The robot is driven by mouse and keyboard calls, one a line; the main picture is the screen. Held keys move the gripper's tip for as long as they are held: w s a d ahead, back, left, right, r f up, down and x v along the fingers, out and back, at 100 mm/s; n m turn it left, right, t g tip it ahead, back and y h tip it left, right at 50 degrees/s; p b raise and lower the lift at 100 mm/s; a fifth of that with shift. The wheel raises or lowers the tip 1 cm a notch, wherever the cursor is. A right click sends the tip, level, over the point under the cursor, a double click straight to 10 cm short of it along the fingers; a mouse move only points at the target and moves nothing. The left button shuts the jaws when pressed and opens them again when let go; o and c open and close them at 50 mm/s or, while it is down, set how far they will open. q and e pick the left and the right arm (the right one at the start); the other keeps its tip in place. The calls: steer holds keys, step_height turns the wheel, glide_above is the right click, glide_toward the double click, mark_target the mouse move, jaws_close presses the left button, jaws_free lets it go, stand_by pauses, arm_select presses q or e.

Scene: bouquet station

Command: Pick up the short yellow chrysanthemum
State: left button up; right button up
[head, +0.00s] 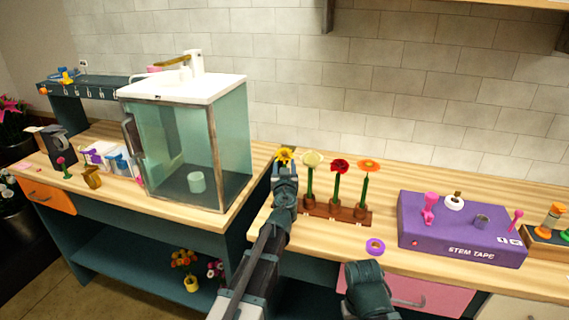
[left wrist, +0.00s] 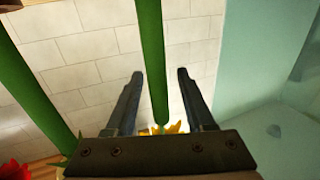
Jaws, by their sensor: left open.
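The yellow chrysanthemum (head: 284,155) shows at the left end of a row of flowers in the head view, just above my left gripper (head: 285,170), which hides its stem there. In the left wrist view, a green stem (left wrist: 152,50) runs between the spread fingers of my left gripper (left wrist: 160,80), with yellow petals (left wrist: 172,128) below it, partly hidden by the gripper body. The jaws are open, and I see gaps beside the stem. My right gripper (head: 366,280) is low in the head view, away from the flowers; its fingers cannot be made out.
A brown wooden rack (head: 345,214) holds cream (head: 312,159), red (head: 339,166) and orange (head: 368,165) flowers close to the right. A glass cabinet (head: 232,150) stands left. A purple tape ring (head: 375,246) and purple stem tape box (head: 440,240) are on the right counter.

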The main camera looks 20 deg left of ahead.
arm_select(q)
steer(key=shift+s, duration=0.1)
steer(key=shift+c, duration=0.3)
jaws_close()
step_height(320, 180, up, 17)
steer(key=p, duration=1.7)
steer(key=shift+r, duration=0.1)
stand_by(0.3)
